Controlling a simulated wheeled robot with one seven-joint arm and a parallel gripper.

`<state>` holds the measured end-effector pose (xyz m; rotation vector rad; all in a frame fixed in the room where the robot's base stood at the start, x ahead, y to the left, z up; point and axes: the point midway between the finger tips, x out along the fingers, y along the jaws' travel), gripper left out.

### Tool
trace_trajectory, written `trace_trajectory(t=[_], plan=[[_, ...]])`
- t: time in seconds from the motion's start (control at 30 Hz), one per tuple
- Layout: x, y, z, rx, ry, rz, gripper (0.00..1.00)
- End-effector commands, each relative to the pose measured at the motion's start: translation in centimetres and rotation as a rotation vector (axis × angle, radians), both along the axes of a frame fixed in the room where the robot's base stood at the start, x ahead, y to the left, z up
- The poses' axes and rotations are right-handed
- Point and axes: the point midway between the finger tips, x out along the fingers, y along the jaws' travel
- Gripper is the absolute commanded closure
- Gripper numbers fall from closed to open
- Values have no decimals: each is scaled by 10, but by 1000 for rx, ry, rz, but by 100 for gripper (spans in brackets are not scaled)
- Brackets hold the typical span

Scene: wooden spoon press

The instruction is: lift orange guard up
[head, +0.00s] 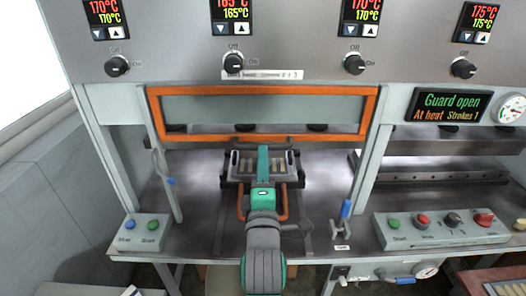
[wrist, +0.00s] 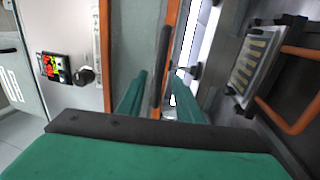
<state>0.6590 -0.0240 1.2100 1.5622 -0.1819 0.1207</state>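The orange guard (head: 368,115) is a wide rectangular frame around a clear panel, across the front of the press. Its lower bar runs level just above the tray in the head view. In the wrist view the guard's orange bar (wrist: 173,50) runs up the picture, with a dark strip (wrist: 161,68) along it. My gripper (head: 263,150) points at the middle of the lower bar. Its two teal fingers are apart in the wrist view (wrist: 160,97), with the bar lined up between them. I cannot tell whether the fingertips reach around the bar or touch it.
A mould tray (head: 234,166) with orange handles (head: 284,206) lies under my gripper; it also shows in the wrist view (wrist: 248,70). The display (head: 448,105) reads "Guard open".

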Motion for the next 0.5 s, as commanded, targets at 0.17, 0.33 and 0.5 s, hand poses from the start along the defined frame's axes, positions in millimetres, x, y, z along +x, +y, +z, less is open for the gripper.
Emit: trace_trajectory(t=[0.17, 0.33, 0.5], plan=[[-30, 0, -7, 0, 2, -1, 68], [-45, 1, -10, 0, 1, -1, 68], [-50, 2, -10, 0, -1, 0, 68]])
